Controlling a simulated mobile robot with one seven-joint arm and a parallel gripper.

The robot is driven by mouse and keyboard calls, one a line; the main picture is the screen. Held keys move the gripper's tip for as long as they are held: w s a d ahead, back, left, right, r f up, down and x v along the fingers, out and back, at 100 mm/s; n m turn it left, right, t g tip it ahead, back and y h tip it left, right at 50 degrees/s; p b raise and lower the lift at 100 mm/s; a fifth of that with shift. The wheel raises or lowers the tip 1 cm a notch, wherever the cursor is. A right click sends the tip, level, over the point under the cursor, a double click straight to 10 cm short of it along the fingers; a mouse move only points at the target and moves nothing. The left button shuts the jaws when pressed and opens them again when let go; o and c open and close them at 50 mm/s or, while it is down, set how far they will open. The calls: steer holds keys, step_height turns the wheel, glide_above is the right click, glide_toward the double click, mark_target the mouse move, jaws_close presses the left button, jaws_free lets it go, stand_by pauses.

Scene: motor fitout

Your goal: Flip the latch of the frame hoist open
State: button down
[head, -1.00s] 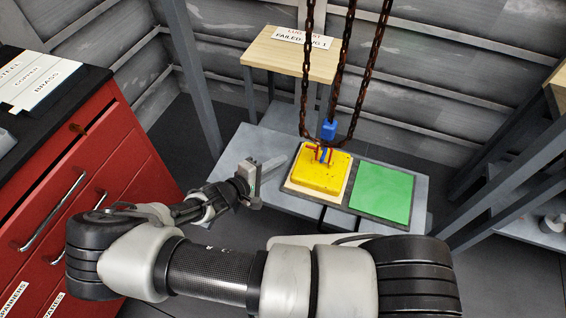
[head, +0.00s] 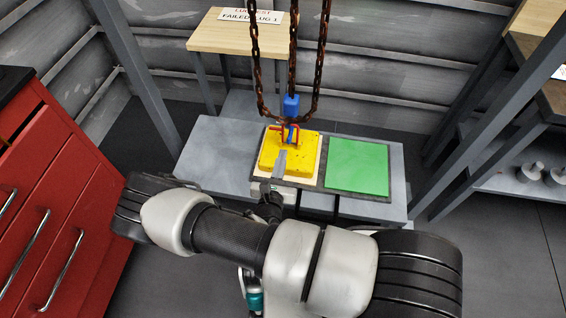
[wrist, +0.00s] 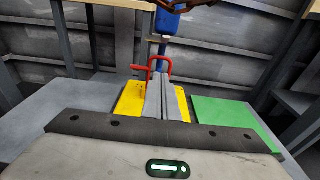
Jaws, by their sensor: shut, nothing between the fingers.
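The frame hoist hangs on rusty chains (head: 292,60) with a blue block (head: 291,104) near its lower end. Below the block, a red hook or latch piece (head: 284,130) sits over a yellow plate (head: 268,150); it shows as a red loop with a side lever in the wrist view (wrist: 160,64). The yellow plate lies on a pale board on the grey bench. My gripper (head: 280,162) is shut and empty, in front of the red piece and over the yellow plate. In the wrist view its fingers (wrist: 164,98) point at the red loop and hide part of it.
A green square (head: 357,167) lies right of the yellow plate on the grey bench (head: 215,160). A wooden stand (head: 235,38) with a label is behind. Red drawers (head: 60,200) stand left, and grey frame posts rise on both sides.

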mark_target(284, 123)
steer(key=w+d+r, duration=0.1)
steer(key=w+r, duration=0.2)
steer(key=w, duration=0.3)
steer(key=shift+w+d+b, duration=0.15)
steer(key=shift+w+b, duration=0.2)
steer(key=shift+b, duration=0.1)
